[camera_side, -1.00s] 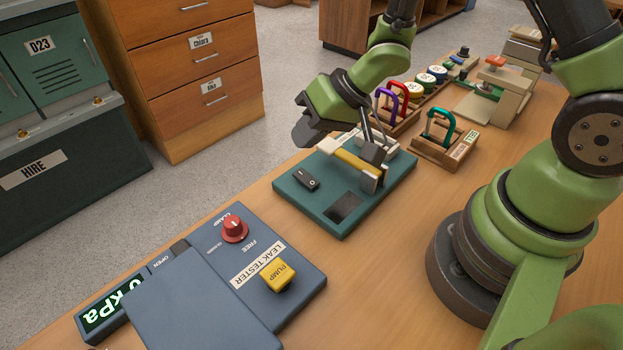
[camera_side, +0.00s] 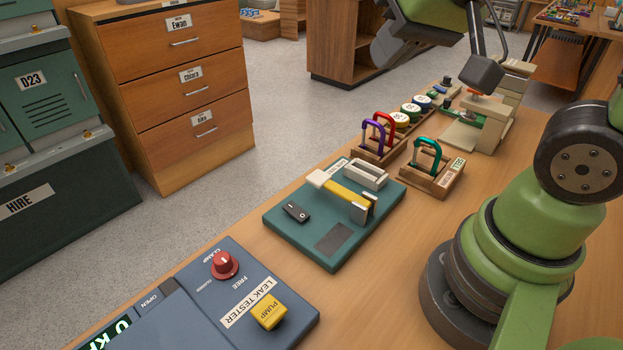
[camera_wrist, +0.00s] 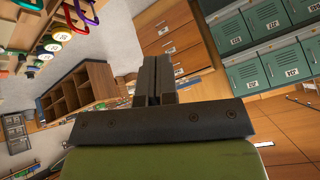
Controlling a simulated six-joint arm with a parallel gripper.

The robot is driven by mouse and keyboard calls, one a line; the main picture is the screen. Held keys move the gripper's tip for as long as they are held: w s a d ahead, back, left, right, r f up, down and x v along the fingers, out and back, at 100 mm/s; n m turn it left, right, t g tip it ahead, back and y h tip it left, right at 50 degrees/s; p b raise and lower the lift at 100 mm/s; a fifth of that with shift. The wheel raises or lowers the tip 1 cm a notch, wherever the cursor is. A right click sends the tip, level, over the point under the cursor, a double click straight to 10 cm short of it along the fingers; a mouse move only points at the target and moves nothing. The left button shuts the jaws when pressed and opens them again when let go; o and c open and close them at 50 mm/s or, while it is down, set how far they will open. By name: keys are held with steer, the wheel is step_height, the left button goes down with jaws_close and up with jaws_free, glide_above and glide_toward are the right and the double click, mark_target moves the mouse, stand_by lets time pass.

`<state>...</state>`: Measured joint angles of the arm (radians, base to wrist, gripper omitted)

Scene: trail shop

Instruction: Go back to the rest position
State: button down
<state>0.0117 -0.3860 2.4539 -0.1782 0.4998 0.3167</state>
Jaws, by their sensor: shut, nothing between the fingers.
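My gripper (camera_side: 482,76) is raised at the top of the side view, above the far part of the bench and clear of the things on it. In the wrist view its two dark fingers (camera_wrist: 155,80) are together with nothing held. Below and to the left in the side view, a teal board (camera_side: 305,239) lies on the bench.
A blue-grey leak tester (camera_side: 245,297) with a red knob (camera_side: 224,265) and yellow pump button (camera_side: 268,311) stands at the front. Wooden racks hold purple (camera_side: 379,139) and green (camera_side: 427,154) carabiners. A beige press (camera_side: 480,126) stands behind. Drawers (camera_side: 190,83) stand left, across open floor.

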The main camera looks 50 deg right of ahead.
steer(key=s+a+r+y, duration=0.2)
steer(key=s+a, duration=0.1)
steer(key=s, duration=0.4)
steer(key=shift+a+n, duration=0.15)
steer(key=shift+n, duration=0.25)
steer(key=shift+s, duration=0.1)
